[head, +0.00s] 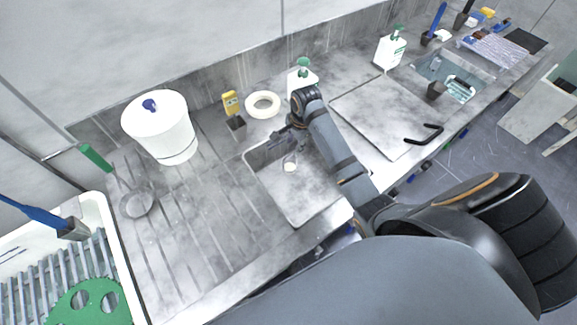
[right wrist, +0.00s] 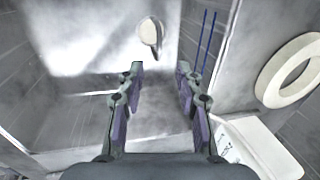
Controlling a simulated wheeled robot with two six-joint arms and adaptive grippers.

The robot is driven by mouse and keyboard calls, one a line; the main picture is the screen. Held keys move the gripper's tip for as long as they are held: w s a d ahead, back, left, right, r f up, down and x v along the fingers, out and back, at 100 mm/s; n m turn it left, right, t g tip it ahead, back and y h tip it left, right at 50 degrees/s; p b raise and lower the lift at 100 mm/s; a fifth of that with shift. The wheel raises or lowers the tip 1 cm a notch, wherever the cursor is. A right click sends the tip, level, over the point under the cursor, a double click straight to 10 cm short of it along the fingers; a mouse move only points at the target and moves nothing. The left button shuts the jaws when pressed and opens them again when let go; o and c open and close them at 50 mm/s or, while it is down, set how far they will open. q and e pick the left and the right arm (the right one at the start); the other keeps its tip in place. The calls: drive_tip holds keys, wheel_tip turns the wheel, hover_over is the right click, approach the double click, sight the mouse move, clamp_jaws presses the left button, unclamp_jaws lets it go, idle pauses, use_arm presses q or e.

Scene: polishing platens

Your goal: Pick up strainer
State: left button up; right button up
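A small pale round piece, which looks like the strainer (head: 290,163), lies in the sink basin (head: 310,200). It also shows in the right wrist view (right wrist: 148,32) as a white disc with a dark part at its lower edge, beyond the fingertips. My right gripper (head: 283,140) reaches down at the sink's back edge, and in the right wrist view (right wrist: 160,70) its fingers are apart with nothing between them. A gap separates them from the disc. A grey round dish (head: 137,202) lies on the drainboard; I cannot tell whether it is mesh. My left gripper is out of view.
A white tray (head: 105,225) is at left.

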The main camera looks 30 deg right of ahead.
sight(292, 153)
wheel_tip(292, 153, down, 2)
drive_tip(key=shift+f, duration=0.25)
drive_tip(key=shift+w+f, duration=0.2)
drive_tip(key=shift+f, duration=0.05)
drive_tip(key=f, duration=0.2)
drive_tip(key=w+f, duration=0.1)
drive_tip(key=f, duration=0.2)
drive_tip(key=shift+a+f+p, duration=0.15)
drive_tip(key=shift+p, duration=0.2)
drive_tip(key=c, duration=0.7)
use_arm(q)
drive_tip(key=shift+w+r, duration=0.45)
use_arm(e)
clamp_jaws()
